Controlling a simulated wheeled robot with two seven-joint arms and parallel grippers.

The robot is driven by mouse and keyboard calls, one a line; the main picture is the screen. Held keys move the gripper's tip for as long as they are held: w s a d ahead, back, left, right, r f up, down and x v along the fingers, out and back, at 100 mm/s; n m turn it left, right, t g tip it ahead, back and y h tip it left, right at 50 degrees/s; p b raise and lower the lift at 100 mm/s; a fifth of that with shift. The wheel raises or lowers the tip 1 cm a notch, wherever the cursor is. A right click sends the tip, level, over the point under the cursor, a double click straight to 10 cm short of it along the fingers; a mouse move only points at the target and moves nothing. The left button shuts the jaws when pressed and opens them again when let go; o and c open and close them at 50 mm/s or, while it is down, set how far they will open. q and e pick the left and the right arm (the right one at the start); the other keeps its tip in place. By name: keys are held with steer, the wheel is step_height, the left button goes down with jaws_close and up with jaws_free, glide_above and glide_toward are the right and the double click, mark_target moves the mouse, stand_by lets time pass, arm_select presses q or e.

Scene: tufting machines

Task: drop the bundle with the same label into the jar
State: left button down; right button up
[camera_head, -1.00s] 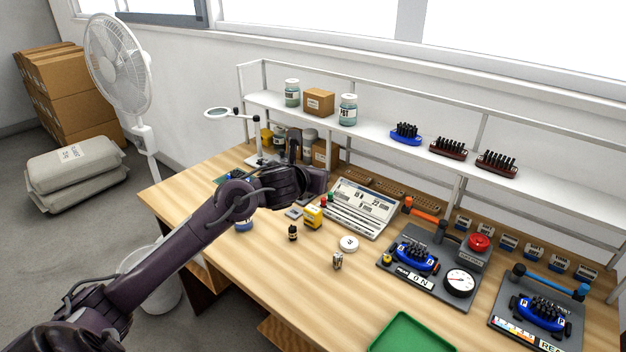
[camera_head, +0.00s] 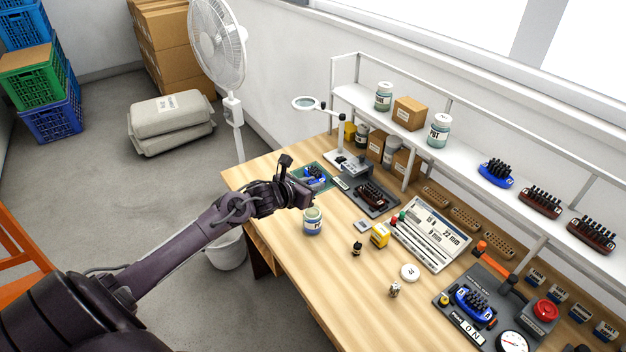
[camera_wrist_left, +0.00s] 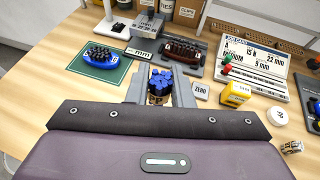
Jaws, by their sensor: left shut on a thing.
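My left gripper (camera_head: 303,193) reaches over the left part of the desk; it also shows in the left wrist view (camera_wrist_left: 160,90). It is shut on a bundle (camera_wrist_left: 160,80) with a cluster of blue round ends, upright between the fingers. Its label is too small to read. In the head view the gripper hides the bundle. A glass jar (camera_head: 313,222) with a blue-and-white label stands on the desk just below the gripper. Its mouth is partly hard to see. A small bundle (camera_head: 394,289) lies apart on the desk, also in the wrist view (camera_wrist_left: 291,147). My right gripper is not in view.
A green mat (camera_head: 316,178) with a blue brush block and a magnifier lamp (camera_head: 305,103) stand behind. The desk's front left is clear.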

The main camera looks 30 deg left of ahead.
mark_target(312, 219)
arm_select(q)
steer(key=shift+f+b, duration=0.3)
steer(key=shift+f, duration=0.35)
steer(key=shift+f+b, duration=0.55)
steer(key=shift+f, duration=0.65)
steer(key=shift+f+b, duration=1.95)
steer(key=shift+b, duration=0.2)
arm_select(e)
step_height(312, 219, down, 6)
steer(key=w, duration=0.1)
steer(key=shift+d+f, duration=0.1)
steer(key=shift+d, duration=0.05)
arm_select(q)
steer(key=c, duration=1.2)
jaws_free()
